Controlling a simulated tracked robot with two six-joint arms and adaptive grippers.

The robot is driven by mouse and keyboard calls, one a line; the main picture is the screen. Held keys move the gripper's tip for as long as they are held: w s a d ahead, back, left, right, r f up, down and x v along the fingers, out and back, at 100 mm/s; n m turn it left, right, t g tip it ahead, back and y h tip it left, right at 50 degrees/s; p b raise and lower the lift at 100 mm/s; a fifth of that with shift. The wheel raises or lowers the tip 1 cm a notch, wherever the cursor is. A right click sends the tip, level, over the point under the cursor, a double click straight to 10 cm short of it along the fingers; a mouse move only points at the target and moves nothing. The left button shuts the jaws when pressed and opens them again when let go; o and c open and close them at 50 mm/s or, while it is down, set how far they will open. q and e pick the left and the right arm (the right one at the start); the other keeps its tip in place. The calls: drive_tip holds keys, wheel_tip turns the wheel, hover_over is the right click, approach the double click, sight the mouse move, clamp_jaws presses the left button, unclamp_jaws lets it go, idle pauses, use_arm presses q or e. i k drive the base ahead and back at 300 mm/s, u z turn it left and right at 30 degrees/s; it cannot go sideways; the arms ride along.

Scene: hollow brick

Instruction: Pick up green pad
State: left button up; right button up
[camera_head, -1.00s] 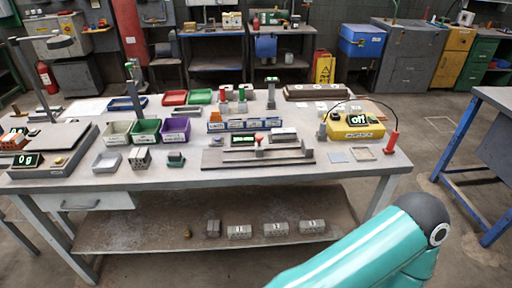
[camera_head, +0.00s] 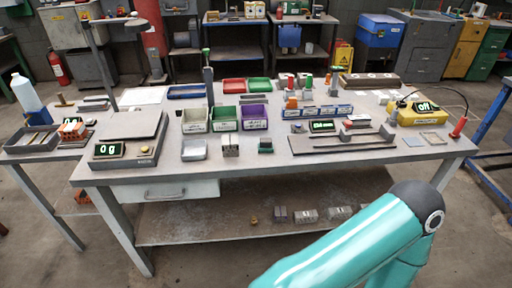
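A small dark block with a green top (camera_head: 265,146) lies on the grey workbench (camera_head: 330,172), near its front edge. It may be the green pad, but it is too small to be sure. A grey holed brick (camera_head: 230,146) stands just left of it, and a shallow metal tray (camera_head: 194,150) lies further left. A teal arm link of mine with a dark joint crosses the lower right, in front of the bench. Neither of my grippers is in view.
Green (camera_head: 223,118), purple (camera_head: 253,117) and white (camera_head: 194,120) bins stand behind the block. A scale (camera_head: 128,140) reading 0 g is at the left. A yellow box (camera_head: 420,115) reading off is at the right. Several bricks lie on the lower shelf (camera_head: 190,223).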

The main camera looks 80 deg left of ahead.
sight(266, 145)
drive_tip(key=z, duration=1)
drive_tip(key=i, duration=0.1)
drive_tip(key=u, duration=3.1)
drive_tip(key=i, duration=0.75)
drive_tip(key=z, duration=0.25)
drive_tip(key=k, duration=0.85)
drive_tip(key=u, duration=0.25)
drive_tip(key=i, duration=0.9)
drive_tip(key=z, duration=0.1)
